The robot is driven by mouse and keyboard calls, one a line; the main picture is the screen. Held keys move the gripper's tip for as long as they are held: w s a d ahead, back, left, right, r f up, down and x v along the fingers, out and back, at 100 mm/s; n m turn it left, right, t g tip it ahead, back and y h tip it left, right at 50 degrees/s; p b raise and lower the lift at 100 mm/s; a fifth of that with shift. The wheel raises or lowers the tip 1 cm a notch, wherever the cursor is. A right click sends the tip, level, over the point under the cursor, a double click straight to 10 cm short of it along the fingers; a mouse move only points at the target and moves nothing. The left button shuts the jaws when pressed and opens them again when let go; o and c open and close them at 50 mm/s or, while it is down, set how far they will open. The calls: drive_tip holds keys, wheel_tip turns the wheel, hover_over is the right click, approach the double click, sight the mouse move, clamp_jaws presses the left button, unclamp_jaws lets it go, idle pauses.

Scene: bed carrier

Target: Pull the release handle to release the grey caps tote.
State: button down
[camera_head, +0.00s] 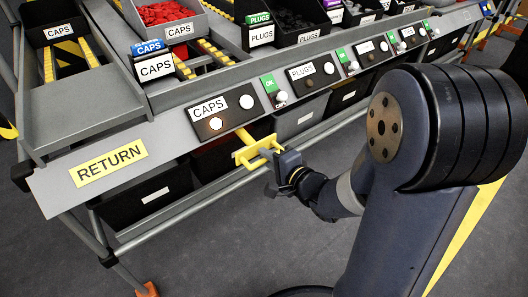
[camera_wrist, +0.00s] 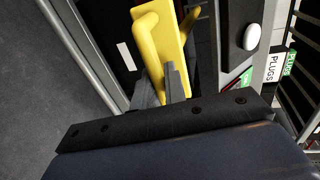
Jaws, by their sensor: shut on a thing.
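The yellow release handle (camera_head: 247,152) sticks out from under the panel labelled CAPS (camera_head: 208,109), at the rack's front. It also shows in the wrist view (camera_wrist: 160,45). My gripper (camera_head: 276,160) is shut on the handle's near end. In the wrist view the fingers (camera_wrist: 167,88) meet at the handle, and part of the grip is hidden. A dark grey tote with red caps (camera_head: 172,14) sits at the top, up the lane behind a CAPS sign (camera_head: 155,67). Its lower part is partly hidden by the sign and lane front.
A RETURN plate (camera_head: 108,163) marks the grey rack front at left. Black bins (camera_head: 150,195) sit below it. Panels labelled PLUGS (camera_head: 302,72) continue to the right. A metal rail (camera_head: 190,205) runs below the handle. The grey floor in front is clear.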

drive_tip(key=shift+s+f, duration=0.15)
drive_tip(key=c, duration=1.5)
unclamp_jaws()
drive_tip(key=shift+d, duration=0.15)
drive_tip(key=shift+c, duration=0.2)
drive_tip(key=shift+s, duration=0.1)
drive_tip(key=p+v, duration=0.3)
drive_tip(key=v, duration=0.7)
drive_tip(key=shift+s+d+r+p, duration=0.2)
drive_tip(key=shift+s+r+p, duration=0.1)
drive_tip(key=shift+p, duration=0.1)
drive_tip(key=shift+b+x, duration=1.95)
drive_tip(key=shift+x, duration=3.7)
